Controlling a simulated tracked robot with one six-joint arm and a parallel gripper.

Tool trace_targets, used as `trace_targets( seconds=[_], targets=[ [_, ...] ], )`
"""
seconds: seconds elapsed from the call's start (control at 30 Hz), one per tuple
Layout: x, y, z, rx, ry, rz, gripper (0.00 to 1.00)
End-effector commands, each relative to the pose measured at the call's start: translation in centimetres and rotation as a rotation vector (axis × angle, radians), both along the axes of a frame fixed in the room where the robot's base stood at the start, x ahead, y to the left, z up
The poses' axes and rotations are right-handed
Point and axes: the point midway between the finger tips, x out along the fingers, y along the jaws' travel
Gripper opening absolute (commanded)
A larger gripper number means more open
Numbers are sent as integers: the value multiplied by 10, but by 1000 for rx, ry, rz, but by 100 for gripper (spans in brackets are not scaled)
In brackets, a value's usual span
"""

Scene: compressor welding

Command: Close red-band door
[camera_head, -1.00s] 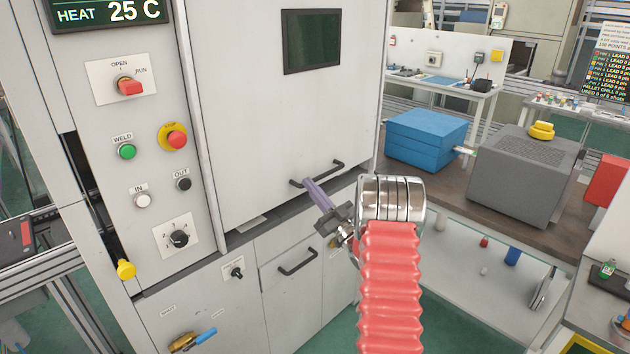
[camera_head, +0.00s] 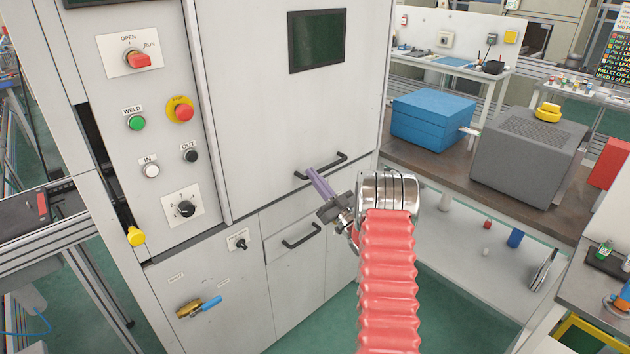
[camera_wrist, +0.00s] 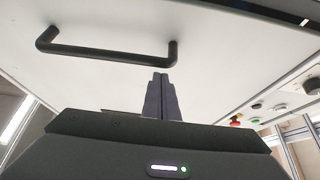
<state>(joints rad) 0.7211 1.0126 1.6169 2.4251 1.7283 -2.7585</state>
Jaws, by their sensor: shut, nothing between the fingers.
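A large pale door panel (camera_head: 260,110) with a dark window (camera_head: 316,40) fills the front of the cabinet in the head view. No red band shows on it. Its black bar handle (camera_head: 330,163) is near the lower edge, and in the wrist view a black handle (camera_wrist: 105,52) crosses the upper left of a pale panel. My gripper (camera_head: 312,173) is shut and empty, its purple-grey fingers overlapping the handle in the head view. In the wrist view the fingertips (camera_wrist: 160,77) lie just below the handle's right end. I cannot tell whether they touch.
A control panel with knobs and buttons (camera_head: 137,123) stands left of the door. A lower drawer handle (camera_head: 301,236) and a blue-handled valve (camera_head: 207,304) are below. To the right, a bench holds a blue box (camera_head: 432,118) and a grey box (camera_head: 530,155).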

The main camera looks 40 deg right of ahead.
Motion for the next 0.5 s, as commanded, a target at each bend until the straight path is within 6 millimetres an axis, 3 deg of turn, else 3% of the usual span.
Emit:
trace_targets(
  seconds=[0.2,0.5],
  targets=[
    [-4,-1,30,-2,-3,-2,0],
    [-50,-8,-1,3,0,-4,0]
  ],
)
